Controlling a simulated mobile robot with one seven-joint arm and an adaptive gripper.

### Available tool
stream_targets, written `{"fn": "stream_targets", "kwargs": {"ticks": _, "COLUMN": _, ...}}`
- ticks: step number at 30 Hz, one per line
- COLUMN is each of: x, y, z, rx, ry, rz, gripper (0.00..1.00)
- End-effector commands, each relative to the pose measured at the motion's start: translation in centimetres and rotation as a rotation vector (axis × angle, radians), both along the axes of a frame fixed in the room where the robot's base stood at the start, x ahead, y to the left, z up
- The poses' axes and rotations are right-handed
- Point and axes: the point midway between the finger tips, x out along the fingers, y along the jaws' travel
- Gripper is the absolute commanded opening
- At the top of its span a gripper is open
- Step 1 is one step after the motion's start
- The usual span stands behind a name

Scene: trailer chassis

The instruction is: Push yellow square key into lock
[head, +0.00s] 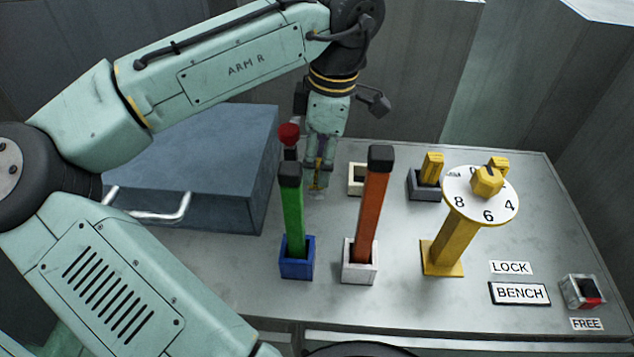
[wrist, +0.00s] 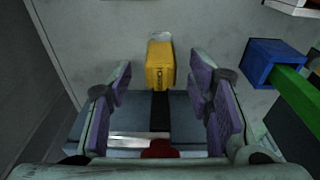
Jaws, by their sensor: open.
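My gripper (head: 318,165) points down behind the green lever, low over the bench, with its jaws open. In the wrist view a yellow block (wrist: 160,65) lies ahead, between the lines of the two purple-padded fingers, and neither finger seems to touch it. A black stem seems to run from it toward a red knob (wrist: 158,149); that knob also shows in the head view (head: 289,132). Another yellow block (head: 432,166) stands upright in a grey square socket (head: 425,188). I cannot tell which block is the square key. A LOCK label (head: 510,268) lies at the right.
A green lever (head: 293,225) in a blue base and an orange lever (head: 372,210) in a white base stand close in front. A numbered dial (head: 465,203) on a yellow post is at right. A blue-grey box (head: 200,165) stands left. A cream socket (head: 356,185) is behind.

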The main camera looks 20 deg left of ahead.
Motion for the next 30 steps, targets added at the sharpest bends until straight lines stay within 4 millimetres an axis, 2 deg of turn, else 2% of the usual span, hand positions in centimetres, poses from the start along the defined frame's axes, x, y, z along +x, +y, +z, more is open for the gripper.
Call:
{"fn": "stream_targets", "kwargs": {"ticks": 1, "x": -0.1, "y": 0.0, "z": -1.5, "rx": 0.001, "ry": 0.000, "rz": 0.000, "gripper": 0.47}}
{"fn": "stream_targets", "kwargs": {"ticks": 5, "x": -0.2, "y": 0.2, "z": -3.0, "rx": 0.001, "ry": 0.000, "rz": 0.001, "gripper": 0.47}}
{"fn": "stream_targets", "kwargs": {"ticks": 14, "x": -0.1, "y": 0.2, "z": -3.1, "rx": 0.000, "ry": 0.000, "rz": 0.000, "gripper": 0.46}}
{"fn": "stream_targets", "kwargs": {"ticks": 30, "x": -0.1, "y": 0.2, "z": -3.1, "rx": 0.000, "ry": 0.000, "rz": 0.000, "gripper": 0.10}}
